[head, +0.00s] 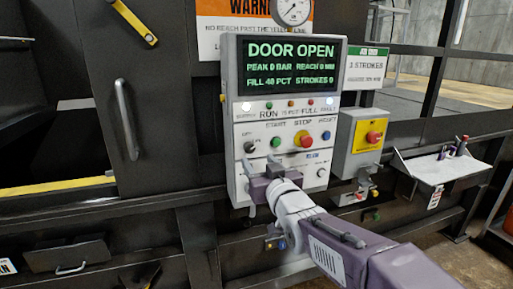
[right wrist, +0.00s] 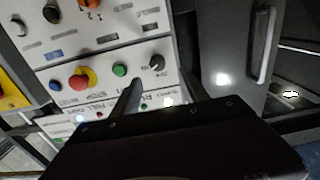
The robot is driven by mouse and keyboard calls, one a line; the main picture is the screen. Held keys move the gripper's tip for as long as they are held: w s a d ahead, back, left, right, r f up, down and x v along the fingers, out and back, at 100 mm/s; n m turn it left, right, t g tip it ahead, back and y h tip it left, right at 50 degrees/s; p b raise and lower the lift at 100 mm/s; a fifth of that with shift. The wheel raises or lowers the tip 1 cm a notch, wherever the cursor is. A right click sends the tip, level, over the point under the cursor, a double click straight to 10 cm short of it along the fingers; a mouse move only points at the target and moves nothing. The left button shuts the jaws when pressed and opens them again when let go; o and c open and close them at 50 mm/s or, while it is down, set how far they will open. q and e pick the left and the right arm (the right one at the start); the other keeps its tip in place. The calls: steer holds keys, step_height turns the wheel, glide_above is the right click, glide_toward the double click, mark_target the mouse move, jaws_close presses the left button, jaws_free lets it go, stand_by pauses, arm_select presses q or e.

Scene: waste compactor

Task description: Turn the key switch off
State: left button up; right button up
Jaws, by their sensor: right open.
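The control panel (head: 287,130) stands in the middle of the head view. A black rotary switch (head: 249,147) sits at the left of its button row, with a small label that seems to read OFF; I take it for the key switch, though its key shape is too small to tell. It also shows in the right wrist view (right wrist: 154,64). My right gripper (head: 267,182) is open and empty in front of the panel's lower part, below that switch. One grey finger (right wrist: 130,97) points at the panel, apart from the switch. My left gripper is out of view.
A green button (head: 276,142), a red stop button (head: 305,141) and a blue button (head: 326,135) share the switch's row. A grey box with a red button (head: 373,137) is at the right. A door handle (head: 126,120) stands out at the left.

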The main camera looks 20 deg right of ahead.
mark_target(250, 150)
steer(key=w+p, duration=0.3)
steer(key=w, duration=0.5)
steer(key=shift+w+d+f, duration=0.1)
steer(key=shift+w+f, duration=0.05)
steer(key=shift+w, duration=0.4)
steer(key=shift+c, duration=0.9)
jaws_close()
